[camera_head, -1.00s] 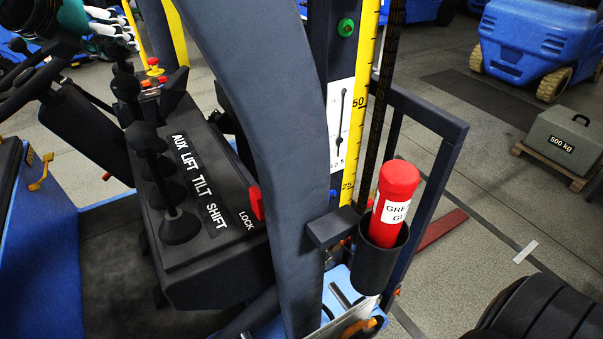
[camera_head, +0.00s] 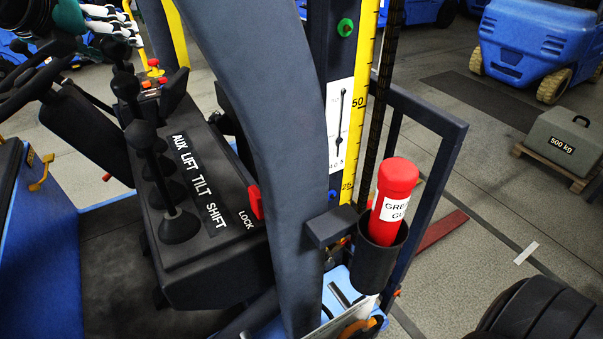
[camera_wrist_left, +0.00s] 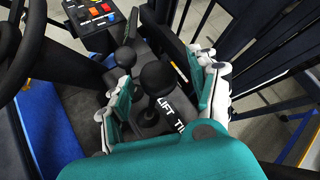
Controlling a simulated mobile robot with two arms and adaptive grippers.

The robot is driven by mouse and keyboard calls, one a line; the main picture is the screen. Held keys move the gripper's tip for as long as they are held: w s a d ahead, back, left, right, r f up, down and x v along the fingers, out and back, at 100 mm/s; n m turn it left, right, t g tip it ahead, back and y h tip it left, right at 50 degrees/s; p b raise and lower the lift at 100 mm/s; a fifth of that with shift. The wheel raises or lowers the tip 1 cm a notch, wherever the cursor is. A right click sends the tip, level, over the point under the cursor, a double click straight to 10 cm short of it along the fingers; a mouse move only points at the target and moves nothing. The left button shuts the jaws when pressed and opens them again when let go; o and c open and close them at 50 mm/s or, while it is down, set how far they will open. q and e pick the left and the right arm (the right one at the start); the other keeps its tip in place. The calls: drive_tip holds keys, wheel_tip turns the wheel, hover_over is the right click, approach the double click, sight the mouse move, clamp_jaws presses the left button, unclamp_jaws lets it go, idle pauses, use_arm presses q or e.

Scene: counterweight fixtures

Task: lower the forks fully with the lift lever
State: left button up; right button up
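A black console (camera_head: 200,270) carries a row of black ball-topped levers beside the words AUX, LIFT, TILT and SHIFT. The nearest knob (camera_head: 141,134) belongs to the SHIFT end; the lift lever is farther back, among overlapping knobs (camera_head: 122,68). My left gripper (camera_head: 128,22) is at the top left, above the far end of the row. In the left wrist view its teal and white fingers are spread, with a large black knob (camera_wrist_left: 158,78) between them near the LIFT label (camera_wrist_left: 167,108). Contact cannot be told. A smaller knob (camera_wrist_left: 126,57) is beyond. The forks are not clearly visible; my right gripper is out of view.
A red LOCK tab (camera_head: 255,202) sits at the console's right edge. A dark curved post (camera_head: 275,130) stands beside it. A yellow height scale (camera_head: 362,90) and a red grease tube (camera_head: 396,180) in a holder are farther right. A steering wheel (camera_wrist_left: 12,50) is left of the gripper.

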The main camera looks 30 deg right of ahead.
use_arm(q)
drive_tip(key=shift+a, duration=0.15)
drive_tip(key=b+v, duration=0.2)
drive_tip(key=v, duration=0.7)
drive_tip(key=shift+s+a+r, duration=0.2)
drive_tip(key=shift+s+r, duration=0.05)
drive_tip(key=shift+s, duration=0.05)
drive_tip(key=shift+f, duration=0.1)
idle(0.5)
